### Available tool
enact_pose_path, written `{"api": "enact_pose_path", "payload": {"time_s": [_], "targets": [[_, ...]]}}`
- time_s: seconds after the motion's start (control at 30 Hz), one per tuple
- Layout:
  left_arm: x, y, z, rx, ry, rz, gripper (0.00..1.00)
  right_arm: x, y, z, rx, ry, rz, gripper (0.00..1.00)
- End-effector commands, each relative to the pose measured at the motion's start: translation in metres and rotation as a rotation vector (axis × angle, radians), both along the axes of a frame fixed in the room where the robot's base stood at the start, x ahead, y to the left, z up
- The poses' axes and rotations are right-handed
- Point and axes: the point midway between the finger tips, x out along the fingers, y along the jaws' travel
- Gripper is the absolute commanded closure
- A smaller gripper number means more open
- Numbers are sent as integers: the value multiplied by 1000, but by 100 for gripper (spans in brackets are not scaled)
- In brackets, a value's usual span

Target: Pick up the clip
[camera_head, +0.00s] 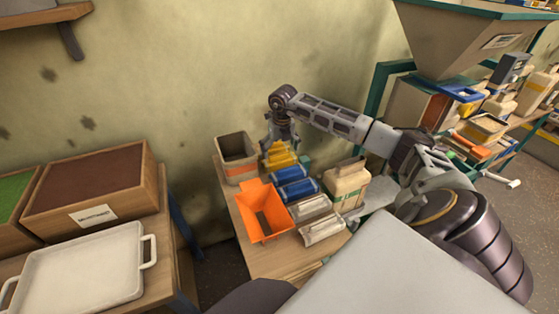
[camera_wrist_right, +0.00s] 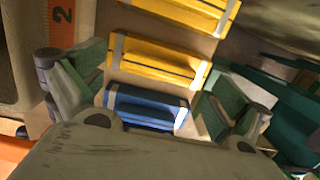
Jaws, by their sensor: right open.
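My right gripper (camera_head: 281,140) is at the back of the small wooden table, over the yellow end of a row of coloured pieces. In the right wrist view the gripper (camera_wrist_right: 150,88) is open, with green-padded fingers on either side of the row. A blue piece (camera_wrist_right: 145,105) with pale end bands lies between the fingers, nearest the palm. A yellow piece (camera_wrist_right: 155,62) lies just beyond it, and another yellow piece (camera_wrist_right: 180,12) lies farther off. I cannot tell whether any of these is the clip, or whether the fingers touch one. My left gripper is not in view.
An orange bin (camera_head: 263,212) and an open-topped box (camera_head: 236,158) stand left of the row. A paper bag (camera_head: 346,184) stands right. Silvery pieces (camera_head: 322,228) lie at the front. The wall is close behind.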

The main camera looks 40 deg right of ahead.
Motion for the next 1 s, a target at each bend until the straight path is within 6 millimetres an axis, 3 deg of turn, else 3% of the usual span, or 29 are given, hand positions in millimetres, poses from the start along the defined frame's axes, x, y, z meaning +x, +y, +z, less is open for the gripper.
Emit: {"api": "enact_pose_path", "payload": {"time_s": [0.27, 0.77, 1.0], "targets": [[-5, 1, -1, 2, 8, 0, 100, 2, -2, -24, -1, 1, -1, 0], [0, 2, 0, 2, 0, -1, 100, 2, -2, -26, -1, 0, -1, 0], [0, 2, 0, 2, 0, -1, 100, 2, -2, -26, -1, 0, -1, 31]]}}
